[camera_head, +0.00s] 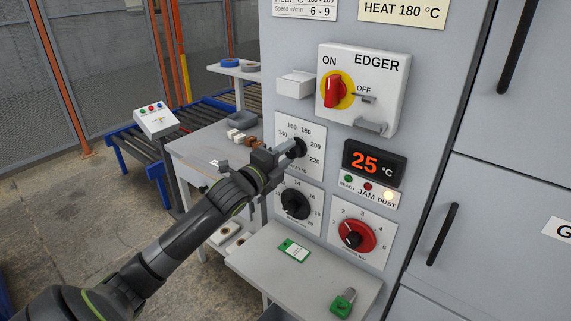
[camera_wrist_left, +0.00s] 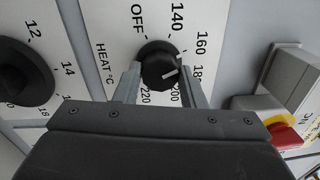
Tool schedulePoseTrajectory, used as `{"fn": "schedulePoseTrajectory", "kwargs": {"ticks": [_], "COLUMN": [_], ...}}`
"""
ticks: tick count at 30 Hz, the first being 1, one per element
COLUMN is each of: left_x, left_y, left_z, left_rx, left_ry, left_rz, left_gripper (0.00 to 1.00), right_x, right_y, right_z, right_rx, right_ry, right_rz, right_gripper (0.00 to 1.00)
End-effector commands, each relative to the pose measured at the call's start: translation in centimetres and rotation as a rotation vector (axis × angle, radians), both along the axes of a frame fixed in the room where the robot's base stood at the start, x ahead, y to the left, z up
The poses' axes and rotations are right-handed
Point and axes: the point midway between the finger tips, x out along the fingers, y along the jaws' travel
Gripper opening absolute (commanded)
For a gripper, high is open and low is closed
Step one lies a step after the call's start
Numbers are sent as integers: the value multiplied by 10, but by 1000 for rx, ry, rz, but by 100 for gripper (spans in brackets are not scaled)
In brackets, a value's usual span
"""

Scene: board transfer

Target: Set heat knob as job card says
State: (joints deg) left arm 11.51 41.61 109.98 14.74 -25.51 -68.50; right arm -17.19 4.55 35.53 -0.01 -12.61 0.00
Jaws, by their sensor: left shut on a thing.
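The black heat knob (camera_head: 299,147) sits on a white dial plate (camera_head: 287,130) marked OFF, 140 to 220. In the left wrist view the knob (camera_wrist_left: 157,60) has a white pointer line that points roughly toward 180. My left gripper (camera_head: 288,149) is shut on the heat knob, one finger on each side; its fingers also show in the left wrist view (camera_wrist_left: 160,82). A sign reading HEAT 180 °C (camera_head: 402,12) is at the top of the panel. The display (camera_head: 372,163) reads 25 °C. My right gripper is not in view.
The red EDGER switch (camera_head: 334,90) is above the dial. A black speed knob (camera_head: 295,205) and a red knob (camera_head: 355,237) are below. A shelf (camera_head: 290,262) holds a green tag (camera_head: 293,250) and a green piece (camera_head: 343,302). The DUST lamp (camera_head: 388,195) glows.

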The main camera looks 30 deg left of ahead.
Motion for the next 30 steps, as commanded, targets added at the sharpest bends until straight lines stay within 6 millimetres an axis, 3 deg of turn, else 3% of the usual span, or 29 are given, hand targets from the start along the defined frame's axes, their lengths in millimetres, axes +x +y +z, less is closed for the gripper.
{"fn": "schedulePoseTrajectory", "kwargs": {"ticks": [1,15,30], "left_x": [0,0,0], "left_y": [0,1,1], "left_z": [-4,-3,-1], "left_rx": [46,482,774], "left_ry": [-5,-39,-59], "left_rz": [0,0,1], "left_gripper": [14,14,14], "right_x": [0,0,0], "right_y": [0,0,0], "right_z": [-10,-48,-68], "right_rx": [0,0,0], "right_ry": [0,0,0], "right_rz": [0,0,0], "right_gripper": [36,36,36]}}
